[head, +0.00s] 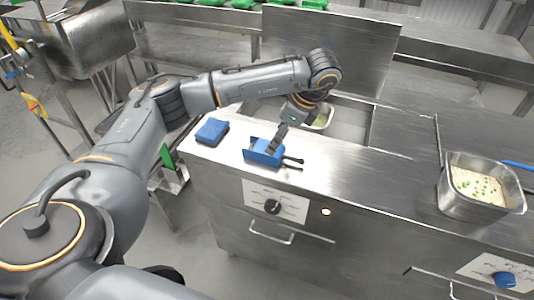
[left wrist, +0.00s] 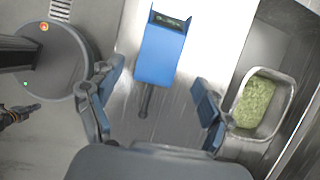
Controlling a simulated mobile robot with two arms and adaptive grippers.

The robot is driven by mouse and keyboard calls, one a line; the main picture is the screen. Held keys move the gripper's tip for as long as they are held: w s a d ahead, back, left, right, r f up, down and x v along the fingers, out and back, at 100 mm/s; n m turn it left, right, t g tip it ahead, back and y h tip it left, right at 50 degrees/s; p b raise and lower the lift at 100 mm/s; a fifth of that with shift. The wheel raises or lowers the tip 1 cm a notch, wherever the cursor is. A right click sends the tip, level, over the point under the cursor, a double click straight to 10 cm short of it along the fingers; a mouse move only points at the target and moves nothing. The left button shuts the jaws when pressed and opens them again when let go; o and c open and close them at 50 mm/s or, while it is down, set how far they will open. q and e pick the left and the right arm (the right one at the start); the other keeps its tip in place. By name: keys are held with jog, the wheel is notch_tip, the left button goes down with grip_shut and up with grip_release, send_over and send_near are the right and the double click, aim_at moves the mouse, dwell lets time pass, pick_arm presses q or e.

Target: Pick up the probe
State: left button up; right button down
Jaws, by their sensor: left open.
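The probe shows as a black rod (head: 292,160) sticking out to the right of a blue holder (head: 262,156) on the steel counter, near its front edge. In the left wrist view the blue holder (left wrist: 162,48) has a small display, and the dark rod (left wrist: 147,98) points down the picture. My left gripper (head: 277,140) is above the holder and partly covers it. In the left wrist view its spread fingers (left wrist: 157,88) stand either side of the rod, with nothing between them that they grip. My right gripper is not in view.
A blue block (head: 212,131) lies left of the holder. A green-filled steel pan (head: 321,118) is sunk in the counter behind. A steel pan of rice with green bits (head: 480,187) stands at the right. The counter between (head: 385,180) is clear.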

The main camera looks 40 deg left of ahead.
aim_at(275, 154)
pick_arm(q)
jog(key=x, duration=0.2)
jog(key=p+x, duration=0.1)
jog(key=x, duration=0.2)
jog(key=shift+s+a+p, duration=0.2)
jog(key=shift+a+p, duration=0.1)
jog(key=shift+a, duration=0.15)
jog(key=shift+f, duration=0.3)
jog(key=c, duration=1.2)
